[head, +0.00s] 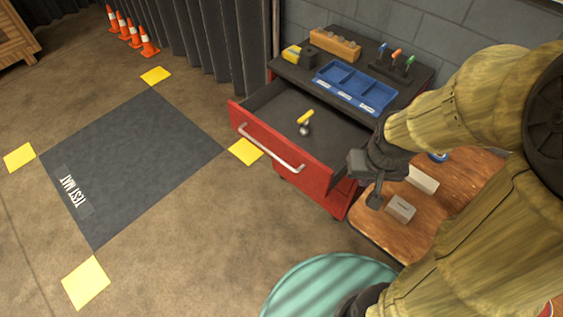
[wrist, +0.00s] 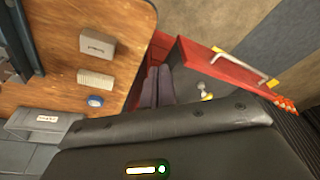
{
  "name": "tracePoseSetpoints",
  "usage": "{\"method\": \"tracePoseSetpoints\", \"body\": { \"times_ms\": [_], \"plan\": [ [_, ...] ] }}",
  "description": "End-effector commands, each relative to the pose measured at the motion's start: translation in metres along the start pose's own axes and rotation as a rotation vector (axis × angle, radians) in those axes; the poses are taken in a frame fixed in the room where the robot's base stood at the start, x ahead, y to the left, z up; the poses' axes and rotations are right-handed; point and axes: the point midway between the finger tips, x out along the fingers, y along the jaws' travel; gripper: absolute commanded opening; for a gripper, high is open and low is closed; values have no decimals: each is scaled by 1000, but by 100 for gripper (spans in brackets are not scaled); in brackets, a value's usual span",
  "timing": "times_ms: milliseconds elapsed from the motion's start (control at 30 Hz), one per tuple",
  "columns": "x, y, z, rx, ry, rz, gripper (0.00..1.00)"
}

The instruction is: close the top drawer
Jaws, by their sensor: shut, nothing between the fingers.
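The top drawer (head: 310,167) of a dark-topped cabinet is pulled out, with a red front and a pale bar handle (head: 270,147). A yellow-handled tool (head: 305,119) lies inside it. In the wrist view the drawer's red front (wrist: 211,65) and handle (wrist: 241,70) are at upper right, and the tool (wrist: 205,92) shows inside. My gripper (head: 374,200) is shut and empty, right of the drawer's near end, between it and the wooden table. In the wrist view its fingers (wrist: 157,85) lie together beside the drawer's edge. I cannot tell whether they touch it.
The cabinet top holds a blue tray (head: 355,88), a wooden block (head: 335,44) and a rack of screwdrivers (head: 393,62). The wooden table (head: 390,230) on the right carries grey and pale boxes and a blue tape roll (wrist: 95,101). Open floor lies left of the drawer.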

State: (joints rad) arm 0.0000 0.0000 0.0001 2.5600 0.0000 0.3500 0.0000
Motion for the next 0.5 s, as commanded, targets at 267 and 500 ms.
{"method": "tracePoseSetpoints", "body": {
  "times_ms": [267, 500],
  "plan": [
    [20, -12, 2, -127, -74, 10, 0],
    [80, -45, 7, -583, -320, 108, 0]
  ]
}}
